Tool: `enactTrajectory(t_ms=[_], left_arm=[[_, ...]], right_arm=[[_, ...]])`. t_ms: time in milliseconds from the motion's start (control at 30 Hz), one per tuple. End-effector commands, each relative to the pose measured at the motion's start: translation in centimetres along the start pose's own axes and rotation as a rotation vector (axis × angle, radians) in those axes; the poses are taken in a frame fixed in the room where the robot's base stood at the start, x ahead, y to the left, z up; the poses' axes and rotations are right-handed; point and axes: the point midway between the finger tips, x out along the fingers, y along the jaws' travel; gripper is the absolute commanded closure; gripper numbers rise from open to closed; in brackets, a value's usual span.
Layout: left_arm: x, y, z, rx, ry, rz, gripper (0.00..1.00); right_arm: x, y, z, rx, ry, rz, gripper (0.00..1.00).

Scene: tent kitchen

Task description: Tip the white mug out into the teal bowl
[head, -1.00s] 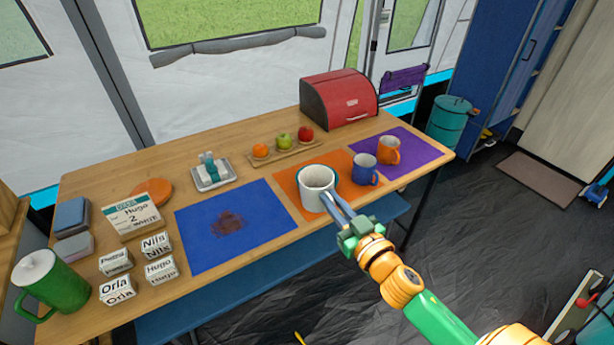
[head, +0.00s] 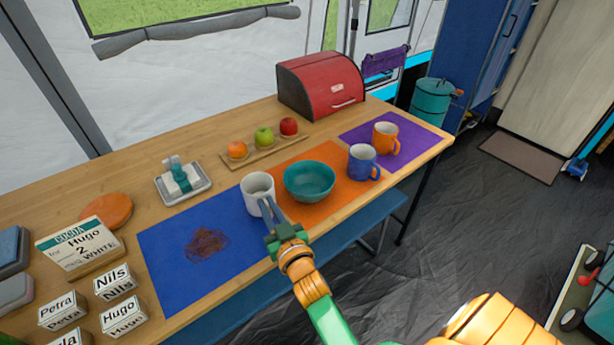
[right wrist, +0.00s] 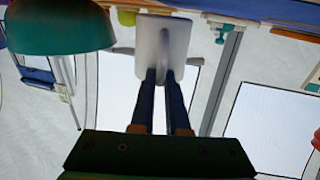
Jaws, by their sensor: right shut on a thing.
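The white mug (head: 256,190) looks upright in the head view, left of the teal bowl (head: 309,182), where the blue mat meets the orange mat. I cannot tell whether it touches the table or is held just above it. My right gripper (head: 267,208) is shut on its handle from the front. In the right wrist view, which is upside down, the fingers (right wrist: 163,78) grip the mug (right wrist: 175,45) by its handle, with the bowl (right wrist: 60,25) beside it. The bowl stands on the orange mat (head: 345,195). What either vessel holds is not clear. My left gripper is out of view.
A blue mug (head: 362,163) stands right of the bowl and an orange mug (head: 385,138) is on the purple mat. A fruit board (head: 262,155) lies behind. The blue mat (head: 165,245) carries a brown stain (head: 207,244). Labelled boxes stand at left.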

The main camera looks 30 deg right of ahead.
Motion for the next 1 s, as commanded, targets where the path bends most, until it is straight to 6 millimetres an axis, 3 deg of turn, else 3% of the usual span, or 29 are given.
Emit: enactTrajectory(t_ms=[567, 833, 1000], left_arm=[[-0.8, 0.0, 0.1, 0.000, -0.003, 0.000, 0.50], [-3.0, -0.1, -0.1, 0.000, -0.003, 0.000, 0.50], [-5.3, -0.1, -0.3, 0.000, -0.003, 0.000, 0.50]], right_arm=[[-0.1, 1.7, -0.6, 0.196, -0.007, -0.006, 1.00], [-0.1, 3.4, -2.9, 0.373, -0.008, -0.008, 1.00], [-0.1, 4.5, -5.4, 0.485, -0.008, -0.010, 1.00]])
